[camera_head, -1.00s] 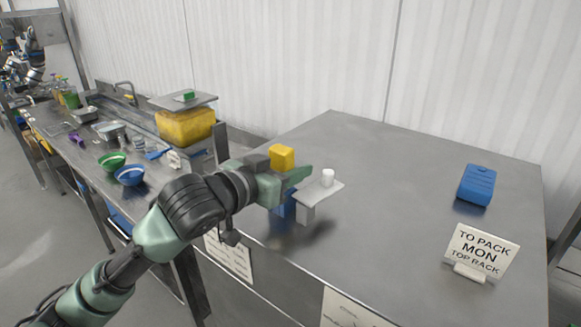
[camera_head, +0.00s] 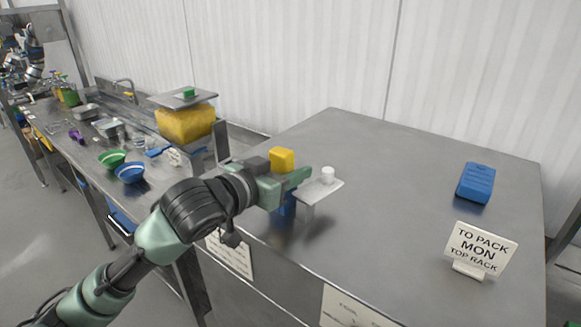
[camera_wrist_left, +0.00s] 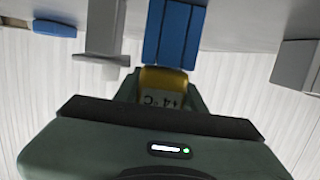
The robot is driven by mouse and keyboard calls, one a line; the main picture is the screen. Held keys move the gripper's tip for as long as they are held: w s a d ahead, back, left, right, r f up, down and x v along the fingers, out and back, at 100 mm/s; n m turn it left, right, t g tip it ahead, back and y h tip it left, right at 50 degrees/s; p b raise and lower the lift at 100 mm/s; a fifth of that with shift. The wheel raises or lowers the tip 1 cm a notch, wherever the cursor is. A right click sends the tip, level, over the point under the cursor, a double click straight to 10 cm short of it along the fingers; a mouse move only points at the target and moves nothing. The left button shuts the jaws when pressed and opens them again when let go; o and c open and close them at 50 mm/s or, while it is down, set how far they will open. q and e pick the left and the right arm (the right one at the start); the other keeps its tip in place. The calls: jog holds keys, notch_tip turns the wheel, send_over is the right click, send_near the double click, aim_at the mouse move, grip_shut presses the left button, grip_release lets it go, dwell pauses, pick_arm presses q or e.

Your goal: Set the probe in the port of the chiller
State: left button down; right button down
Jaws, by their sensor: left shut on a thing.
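My left gripper (camera_head: 288,187) is shut on a yellow block (camera_head: 282,158), which I take for the probe. It also shows between the jaws in the left wrist view (camera_wrist_left: 165,80), with a +4°C label. A blue ridged body (camera_wrist_left: 174,35) lies directly beyond it; part of it shows below the gripper in the head view (camera_head: 287,206). I cannot tell whether the two are joined. No port can be made out, and I cannot tell which thing is the chiller. My right gripper is not in view.
A grey stand with a flat plate (camera_head: 327,190) and a white knob (camera_head: 327,174) is just right of the gripper. A blue block (camera_head: 476,183) and a sign (camera_head: 480,250) are on the right of the steel table (camera_head: 400,200). The table's middle is clear.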

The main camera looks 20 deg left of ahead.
pick_arm(q)
jog(key=shift+f, duration=0.15)
dwell(0.7)
jog(key=c, duration=0.6)
grip_release()
jog(key=o, duration=0.3)
jog(key=shift+a+f, duration=0.1)
notch_tip(320, 180, up, 8)
jog(key=p, duration=0.7)
jog(key=shift+p, duration=0.4)
